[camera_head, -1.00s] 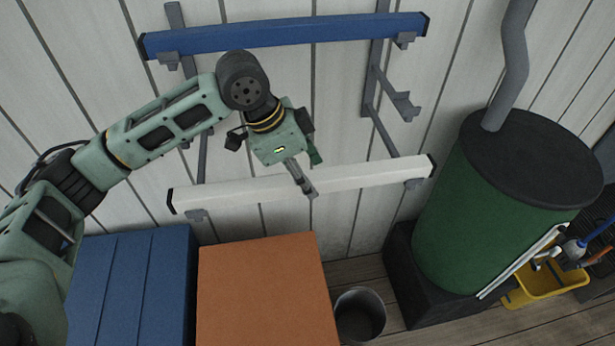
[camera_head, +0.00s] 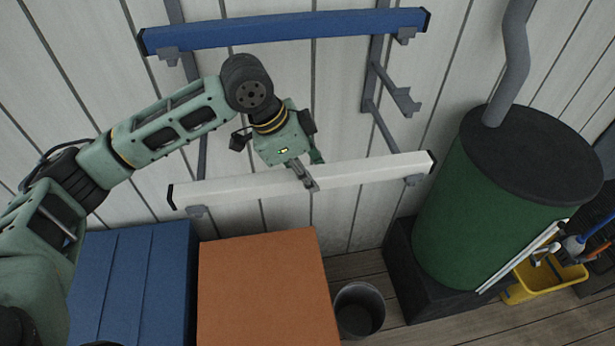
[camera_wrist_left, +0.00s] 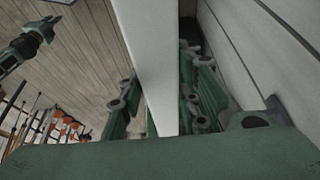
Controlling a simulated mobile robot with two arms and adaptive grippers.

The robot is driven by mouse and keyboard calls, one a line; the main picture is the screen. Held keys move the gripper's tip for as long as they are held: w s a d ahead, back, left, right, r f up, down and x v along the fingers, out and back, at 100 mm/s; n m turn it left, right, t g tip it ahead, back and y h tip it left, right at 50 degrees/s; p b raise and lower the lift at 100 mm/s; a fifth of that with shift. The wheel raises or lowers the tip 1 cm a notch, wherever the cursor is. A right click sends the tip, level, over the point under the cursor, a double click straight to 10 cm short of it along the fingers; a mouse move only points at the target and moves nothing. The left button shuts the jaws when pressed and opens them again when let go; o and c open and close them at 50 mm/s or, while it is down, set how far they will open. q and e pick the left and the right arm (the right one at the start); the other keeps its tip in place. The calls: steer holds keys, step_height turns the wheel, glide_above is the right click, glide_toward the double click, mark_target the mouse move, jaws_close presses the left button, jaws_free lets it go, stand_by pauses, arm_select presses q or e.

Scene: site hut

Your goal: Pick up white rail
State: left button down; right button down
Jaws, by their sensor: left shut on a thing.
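The white rail (camera_head: 235,187) is a long square bar with dark end caps. In the left wrist view the rail (camera_wrist_left: 152,60) runs between the green finger parts (camera_wrist_left: 120,115). The fingers' far side is hidden by the rail. What looks like my right gripper (camera_wrist_left: 42,30) shows small in the left wrist view; its jaws are unclear.
A blue rail (camera_head: 285,31) rests on the upper brackets; a middle right bracket (camera_head: 395,90) is bare. Below stand a blue box (camera_head: 130,280), an orange box (camera_head: 265,285) and a dark bin (camera_head: 358,312). A green stove (camera_head: 490,215) stands close right of the rail.

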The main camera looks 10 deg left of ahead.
mark_target(316, 171)
arm_select(q)
steer(key=shift+r, duration=0.15)
steer(key=shift+w+r, duration=0.1)
steer(key=shift+r, duration=0.45)
step_height(316, 171, up, 3)
steer(key=shift+f+b, duration=0.1)
steer(key=shift+b, duration=0.55)
steer(key=s+d+r+b, duration=0.2)
steer(key=s+d+r, duration=0.5)
steer(key=s, duration=0.2)
steer(key=shift+d, duration=0.25)
